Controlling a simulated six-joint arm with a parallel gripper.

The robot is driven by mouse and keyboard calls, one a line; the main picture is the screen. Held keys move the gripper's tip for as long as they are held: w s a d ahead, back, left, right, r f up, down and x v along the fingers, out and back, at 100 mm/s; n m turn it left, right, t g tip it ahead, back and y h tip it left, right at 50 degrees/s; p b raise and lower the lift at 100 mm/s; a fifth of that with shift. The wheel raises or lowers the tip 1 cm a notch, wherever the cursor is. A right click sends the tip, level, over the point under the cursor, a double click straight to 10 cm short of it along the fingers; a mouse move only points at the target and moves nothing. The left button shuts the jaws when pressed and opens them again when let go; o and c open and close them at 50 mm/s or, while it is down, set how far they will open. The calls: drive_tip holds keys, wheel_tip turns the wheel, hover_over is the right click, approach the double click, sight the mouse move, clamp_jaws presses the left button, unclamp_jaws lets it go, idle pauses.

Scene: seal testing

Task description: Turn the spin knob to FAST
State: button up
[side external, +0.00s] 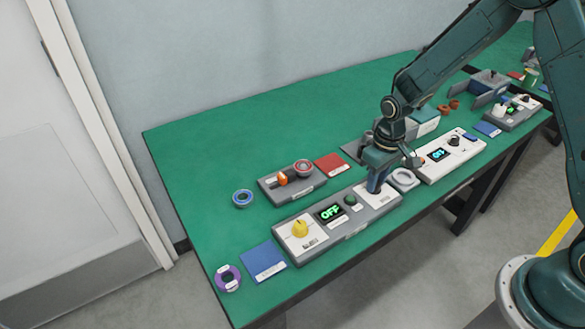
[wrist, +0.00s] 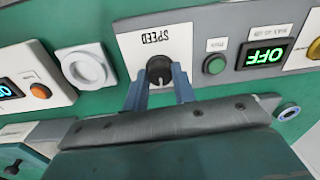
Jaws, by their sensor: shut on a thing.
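A grey control box with white panels (side external: 345,237) stands at the front of the green table. Its display (side external: 330,212) reads OFF in green; in the wrist view the display (wrist: 265,56) is upside down. A black knob (wrist: 159,67) sits on the white panel marked SPEED, with a white pointer line towards the bottom of the picture. My gripper (wrist: 159,80) has one blue finger on each side of this knob and is shut on it. In the side view my gripper (side external: 376,186) comes down on the box's right end and hides the knob.
A yellow knob (side external: 299,229) is at the box's left end, and a green button (side external: 350,199) is beside the display. A white ring-shaped part (side external: 404,179) lies close to my gripper, before a white box (side external: 450,157). A grey tray (side external: 291,185) stands behind.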

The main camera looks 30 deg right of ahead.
drive_tip(key=m, duration=0.6)
drive_tip(key=shift+m, duration=0.4)
drive_tip(key=o, duration=1)
drive_tip(key=shift+r, duration=0.15)
drive_tip(key=shift+s+d+r, duration=0.1)
drive_tip(key=shift+r, duration=3.3)
drive_tip(key=shift+d+r, duration=0.1)
drive_tip(key=shift+r, duration=3.3)
